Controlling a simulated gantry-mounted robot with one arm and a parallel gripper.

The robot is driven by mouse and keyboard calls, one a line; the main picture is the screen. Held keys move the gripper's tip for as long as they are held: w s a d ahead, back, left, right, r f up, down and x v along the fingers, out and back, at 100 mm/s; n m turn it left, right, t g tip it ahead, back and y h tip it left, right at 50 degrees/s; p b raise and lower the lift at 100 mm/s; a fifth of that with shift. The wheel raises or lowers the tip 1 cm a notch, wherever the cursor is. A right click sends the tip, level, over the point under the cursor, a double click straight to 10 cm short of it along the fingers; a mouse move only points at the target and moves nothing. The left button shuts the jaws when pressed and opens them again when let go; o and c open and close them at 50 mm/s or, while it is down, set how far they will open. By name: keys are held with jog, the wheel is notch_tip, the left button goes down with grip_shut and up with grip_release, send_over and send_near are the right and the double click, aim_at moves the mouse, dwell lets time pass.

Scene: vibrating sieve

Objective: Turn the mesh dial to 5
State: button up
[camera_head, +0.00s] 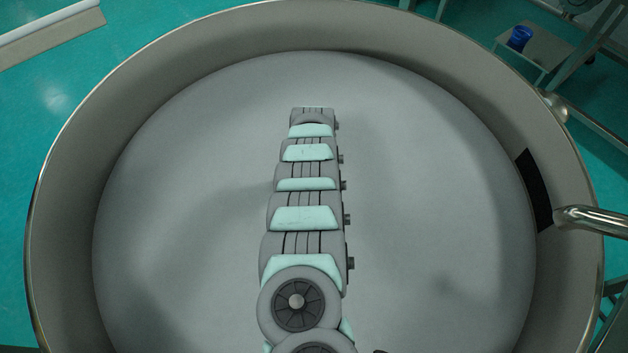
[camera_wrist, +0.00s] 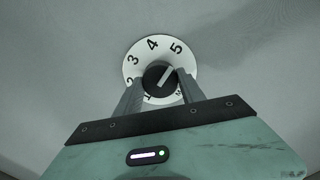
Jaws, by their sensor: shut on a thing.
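The mesh dial (camera_wrist: 134,66) shows in the wrist view as a round white disc with black numbers, among them 3, 4 and 5. At its middle is a dark round knob (camera_wrist: 156,75) with a light pointer line. The line slants up and to the right, its upper end near the 5 but seemingly a little clockwise of it. My gripper (camera_wrist: 160,85) is shut on the knob, one finger on each side. The fingers and gripper body cover the lower part of the dial, and the marks there are partly hidden. Neither dial nor gripper shows in the head view.
In the head view the large round sieve drum (camera_head: 150,130) fills the picture, with my arm over its middle. A metal pipe (camera_head: 595,219) and a black patch (camera_head: 535,190) are on its right side. A blue cup (camera_head: 520,38) stands on a shelf at top right.

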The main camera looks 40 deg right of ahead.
jog(key=o, duration=1.4)
jog(key=shift+c, duration=0.2)
notch_tip(320, 180, up, 11)
jog(key=shift+f+p, duration=0.15)
jog(key=shift+p, duration=0.3)
